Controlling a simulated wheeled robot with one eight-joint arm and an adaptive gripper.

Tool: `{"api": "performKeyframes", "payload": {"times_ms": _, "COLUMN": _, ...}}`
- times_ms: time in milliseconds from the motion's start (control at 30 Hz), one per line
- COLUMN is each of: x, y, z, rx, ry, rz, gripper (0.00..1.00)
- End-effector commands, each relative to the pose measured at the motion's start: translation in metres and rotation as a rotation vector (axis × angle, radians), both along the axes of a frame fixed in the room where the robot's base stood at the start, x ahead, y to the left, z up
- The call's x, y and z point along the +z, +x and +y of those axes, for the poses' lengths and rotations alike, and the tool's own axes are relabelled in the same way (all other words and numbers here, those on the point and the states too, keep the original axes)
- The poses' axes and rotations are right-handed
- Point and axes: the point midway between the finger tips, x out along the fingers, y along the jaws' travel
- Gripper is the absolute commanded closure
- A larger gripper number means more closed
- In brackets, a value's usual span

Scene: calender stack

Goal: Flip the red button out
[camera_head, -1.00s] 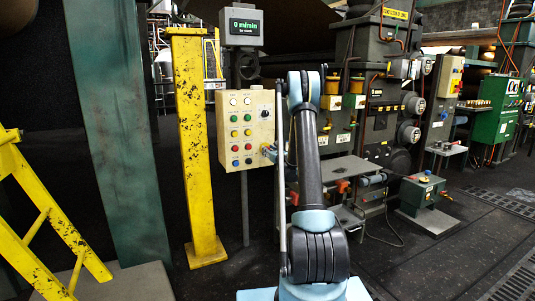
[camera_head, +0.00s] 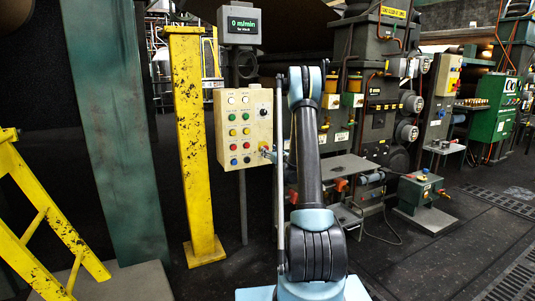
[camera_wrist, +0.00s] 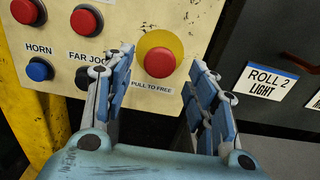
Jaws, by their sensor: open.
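The red button (camera_wrist: 159,62) is a mushroom button on a yellow round plate, with a label reading "PULL TO FREE" below it. It sits at the right side of the cream control panel (camera_head: 232,108). In the wrist view my gripper (camera_wrist: 152,66) is open, with one blue-padded finger on each side of the button. The button shows between the fingertips, and I cannot tell whether the fingers touch it.
Other buttons are close by in the wrist view: a red button (camera_wrist: 86,20), a blue horn button (camera_wrist: 39,69) and another red one at the top left. A yellow post (camera_head: 196,150) stands left of the panel. A dark cabinet with a "ROLL 2 LIGHT" label (camera_wrist: 266,84) is at the right.

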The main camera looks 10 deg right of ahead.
Motion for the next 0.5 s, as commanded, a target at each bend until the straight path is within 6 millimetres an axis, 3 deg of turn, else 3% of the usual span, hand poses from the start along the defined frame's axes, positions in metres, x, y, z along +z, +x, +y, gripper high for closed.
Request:
{"api": "performKeyframes", "payload": {"times_ms": 300, "x": -0.001, "y": -0.059, "z": -0.021, "rx": -0.003, "ry": 0.0, "rz": 0.001, "gripper": 0.48}}
{"api": "performKeyframes", "payload": {"times_ms": 500, "x": -0.001, "y": -0.082, "z": -0.028, "rx": -0.002, "ry": 0.0, "rz": 0.001, "gripper": 0.48}}
